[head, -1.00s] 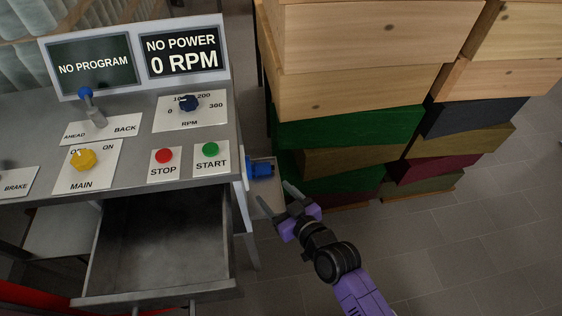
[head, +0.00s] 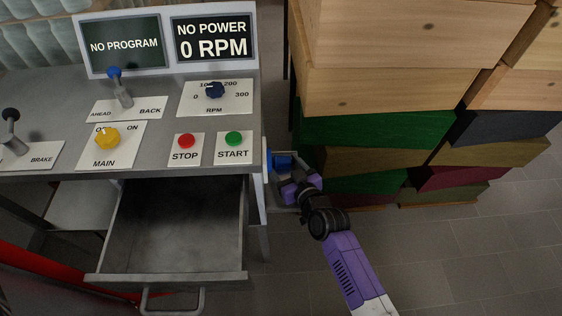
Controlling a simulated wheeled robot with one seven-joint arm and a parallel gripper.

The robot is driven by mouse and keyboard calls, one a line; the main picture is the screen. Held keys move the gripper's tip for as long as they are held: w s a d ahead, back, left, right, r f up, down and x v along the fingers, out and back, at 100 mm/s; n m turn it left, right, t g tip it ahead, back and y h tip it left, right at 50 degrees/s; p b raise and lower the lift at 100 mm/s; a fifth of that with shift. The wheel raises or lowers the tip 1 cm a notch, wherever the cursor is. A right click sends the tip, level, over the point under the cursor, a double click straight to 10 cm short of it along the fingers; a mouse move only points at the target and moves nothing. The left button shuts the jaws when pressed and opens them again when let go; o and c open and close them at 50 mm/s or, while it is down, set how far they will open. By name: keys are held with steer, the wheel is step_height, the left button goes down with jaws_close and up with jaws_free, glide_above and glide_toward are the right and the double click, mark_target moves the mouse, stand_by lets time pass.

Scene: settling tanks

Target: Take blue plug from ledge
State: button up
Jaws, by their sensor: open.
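The blue plug (head: 283,160) sits at the right side of the console, on or just above a small grey ledge (head: 277,199). My gripper (head: 288,175) is at the plug, just in front of it in the picture, with its jaws open. The fingers overlap the lower part of the plug in view. I cannot tell whether the plug lies between the fingers or whether they touch it. My gripper and wrist hide part of the ledge.
The control console (head: 60,85) stands to the left, with an open empty drawer (head: 178,235) below it. Stacked wooden and coloured crates (head: 390,60) stand close on the right. The tiled floor (head: 470,255) at the lower right is clear.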

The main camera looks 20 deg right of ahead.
steer(key=c, duration=1.2)
steer(key=shift+r, duration=0.2)
